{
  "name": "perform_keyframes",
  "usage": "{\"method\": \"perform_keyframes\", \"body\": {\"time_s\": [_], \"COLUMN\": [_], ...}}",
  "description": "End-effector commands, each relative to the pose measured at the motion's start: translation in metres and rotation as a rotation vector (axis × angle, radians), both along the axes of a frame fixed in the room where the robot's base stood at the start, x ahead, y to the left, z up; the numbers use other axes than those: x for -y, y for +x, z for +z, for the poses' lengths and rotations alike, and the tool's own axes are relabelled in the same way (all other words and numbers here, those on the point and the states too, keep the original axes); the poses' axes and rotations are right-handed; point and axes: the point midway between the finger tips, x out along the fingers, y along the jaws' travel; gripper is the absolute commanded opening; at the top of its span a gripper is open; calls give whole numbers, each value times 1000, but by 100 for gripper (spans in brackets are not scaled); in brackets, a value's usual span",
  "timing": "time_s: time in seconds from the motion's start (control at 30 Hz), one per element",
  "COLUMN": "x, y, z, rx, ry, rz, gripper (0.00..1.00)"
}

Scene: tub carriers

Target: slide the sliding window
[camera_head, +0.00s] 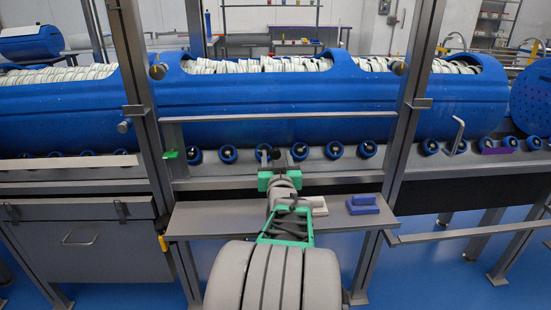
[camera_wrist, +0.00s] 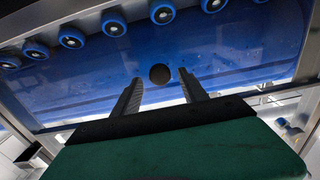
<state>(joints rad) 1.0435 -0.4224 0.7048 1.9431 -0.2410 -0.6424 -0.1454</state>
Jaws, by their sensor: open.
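The sliding window seems to be a clear pane in the metal frame in front of the blue tub carrier; its glass is hard to make out. A pale horizontal rail (camera_head: 215,118) crosses the frame between the two posts. My gripper (camera_head: 277,160) is in front of the row of rollers, below this rail. In the wrist view, my gripper (camera_wrist: 160,88) has its two dark fingers apart. A dark round disc (camera_wrist: 160,74), perhaps a knob, shows between and just beyond the fingertips. I cannot tell whether the fingers touch it. Nothing is held.
Metal posts stand left (camera_head: 143,110) and right (camera_head: 410,110) of my arm. The blue tub (camera_head: 290,95) holds white pieces behind the frame. Blue rollers (camera_head: 335,150) line its lower edge. A blue block (camera_head: 362,205) sits on the grey shelf (camera_head: 210,220) right of my arm.

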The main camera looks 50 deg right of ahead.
Motion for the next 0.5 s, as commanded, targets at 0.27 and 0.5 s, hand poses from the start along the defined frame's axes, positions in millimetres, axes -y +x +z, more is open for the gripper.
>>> {"method": "perform_keyframes", "body": {"time_s": [0.27,0.5], "x": [24,24], "y": [22,22], "z": [-1,0], "rx": [-1,-1], "ry": [1,1], "rz": [0,0], "gripper": [51,48]}}
